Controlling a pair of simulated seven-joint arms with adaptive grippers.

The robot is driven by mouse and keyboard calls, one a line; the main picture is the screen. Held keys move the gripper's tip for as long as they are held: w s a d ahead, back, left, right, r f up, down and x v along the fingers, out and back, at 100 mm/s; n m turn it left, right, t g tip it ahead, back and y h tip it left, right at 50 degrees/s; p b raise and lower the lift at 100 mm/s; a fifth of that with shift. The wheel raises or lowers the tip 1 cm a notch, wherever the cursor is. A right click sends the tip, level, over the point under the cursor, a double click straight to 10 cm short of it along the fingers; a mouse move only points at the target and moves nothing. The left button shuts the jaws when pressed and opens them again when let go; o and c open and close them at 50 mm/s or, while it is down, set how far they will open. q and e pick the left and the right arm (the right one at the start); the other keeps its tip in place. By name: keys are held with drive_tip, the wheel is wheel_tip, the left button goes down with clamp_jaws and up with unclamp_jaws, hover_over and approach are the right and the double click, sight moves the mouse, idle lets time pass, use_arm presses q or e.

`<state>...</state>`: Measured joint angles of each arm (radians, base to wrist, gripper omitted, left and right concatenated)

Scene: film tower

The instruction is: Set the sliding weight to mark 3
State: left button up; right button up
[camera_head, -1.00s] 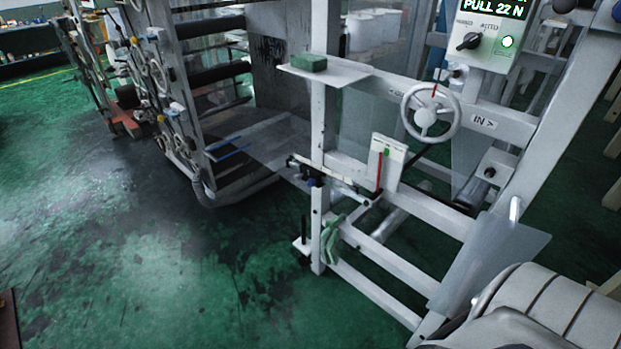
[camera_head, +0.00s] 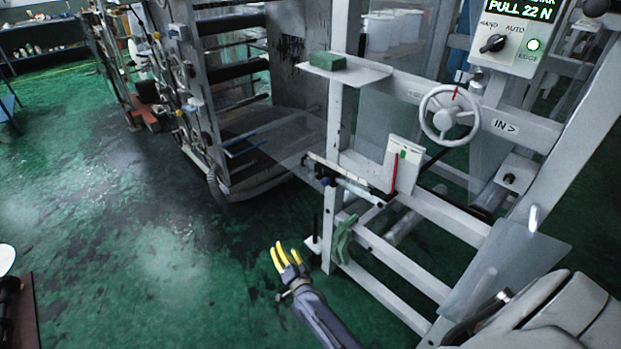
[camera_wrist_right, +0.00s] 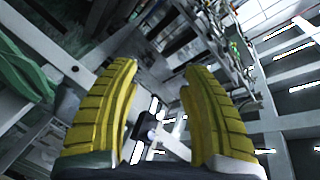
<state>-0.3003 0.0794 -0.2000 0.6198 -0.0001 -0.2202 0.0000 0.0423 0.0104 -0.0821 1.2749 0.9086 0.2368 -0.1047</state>
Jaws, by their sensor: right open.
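A pale lever bar (camera_head: 350,185) sticks out from the lower frame of the machine, with dark parts near its left end. A small dark blue piece (camera_head: 326,182) there may be the sliding weight; the marks are too small to read. A white plate (camera_head: 404,152) with a red pointer and a green mark stands behind the bar. My right gripper (camera_head: 282,257), with yellow fingers, is open and empty, below and left of the bar, apart from it. Its open fingers also fill the right wrist view (camera_wrist_right: 160,105). My left gripper is not seen.
A green glove (camera_head: 343,237) hangs on the frame right of my gripper. A handwheel (camera_head: 449,115) and a control box (camera_head: 513,38) sit above. A green block (camera_head: 327,61) lies on a shelf.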

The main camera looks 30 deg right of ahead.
sight(310, 178)
drive_tip(key=w+d+r+m+h, duration=0.1)
drive_tip(key=d+r+m+h, duration=0.3)
drive_tip(key=r+m, duration=0.3)
drive_tip(key=w+d+r+m+h, duration=0.1)
drive_tip(key=d+r+m+h, duration=0.2)
drive_tip(key=d+r+m, duration=0.45)
drive_tip(key=shift+g+h, duration=0.4)
drive_tip(key=shift+g, duration=0.1)
drive_tip(key=x, duration=1.5)
drive_tip(key=shift+w+a+r, duration=0.1)
drive_tip(key=shift+w+r, duration=0.25)
drive_tip(key=shift+w, duration=0.15)
drive_tip(key=shift+c, duration=0.6)
clamp_jaws()
drive_tip(key=shift+a, duration=0.1)
